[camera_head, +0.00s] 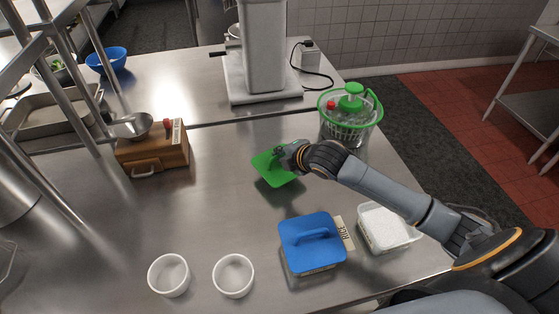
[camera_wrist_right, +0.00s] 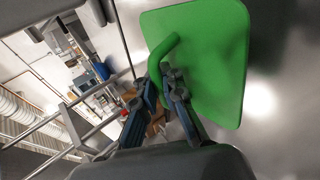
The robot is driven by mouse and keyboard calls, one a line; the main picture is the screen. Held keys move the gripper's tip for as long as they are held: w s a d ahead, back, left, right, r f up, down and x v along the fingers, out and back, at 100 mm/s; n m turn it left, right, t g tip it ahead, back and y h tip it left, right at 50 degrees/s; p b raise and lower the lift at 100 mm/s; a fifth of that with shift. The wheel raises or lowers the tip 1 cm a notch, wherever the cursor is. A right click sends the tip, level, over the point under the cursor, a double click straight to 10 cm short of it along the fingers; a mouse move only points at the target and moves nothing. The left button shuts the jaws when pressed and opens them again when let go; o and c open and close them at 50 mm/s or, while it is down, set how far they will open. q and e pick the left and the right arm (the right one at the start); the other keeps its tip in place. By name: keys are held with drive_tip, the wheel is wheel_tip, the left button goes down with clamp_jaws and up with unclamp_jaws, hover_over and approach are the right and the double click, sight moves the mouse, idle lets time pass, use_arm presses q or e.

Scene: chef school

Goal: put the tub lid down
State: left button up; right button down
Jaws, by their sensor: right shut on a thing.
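A green tub lid (camera_head: 270,170) with a raised handle is at the middle of the steel table in the head view. It also fills the upper right of the right wrist view (camera_wrist_right: 215,65). My right gripper (camera_head: 284,158) is shut on the lid's handle, and its fingers show on the handle in the wrist view (camera_wrist_right: 165,82). Whether the lid touches the table or hangs just above it, I cannot tell. An open tub of white contents (camera_head: 388,229) stands at the table's right, below my right forearm. My left gripper is not in view.
A blue-lidded tub (camera_head: 312,243) stands nearer, with a label beside it. Two white bowls (camera_head: 233,275) are at the front. A wooden box (camera_head: 153,151) is at the left. Bare steel lies between the box and the lid.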

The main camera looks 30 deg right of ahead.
drive_tip(key=shift+w+d+f, duration=0.2)
drive_tip(key=shift+w+f, duration=0.2)
drive_tip(key=shift+f, duration=0.1)
wheel_tip(320, 180, down, 2)
drive_tip(key=shift+f+p, duration=0.15)
drive_tip(key=shift+p, duration=0.5)
drive_tip(key=shift+f, duration=0.35)
drive_tip(key=shift+f, duration=0.15)
drive_tip(key=c, duration=1.4)
unclamp_jaws()
drive_tip(key=shift+c, duration=0.2)
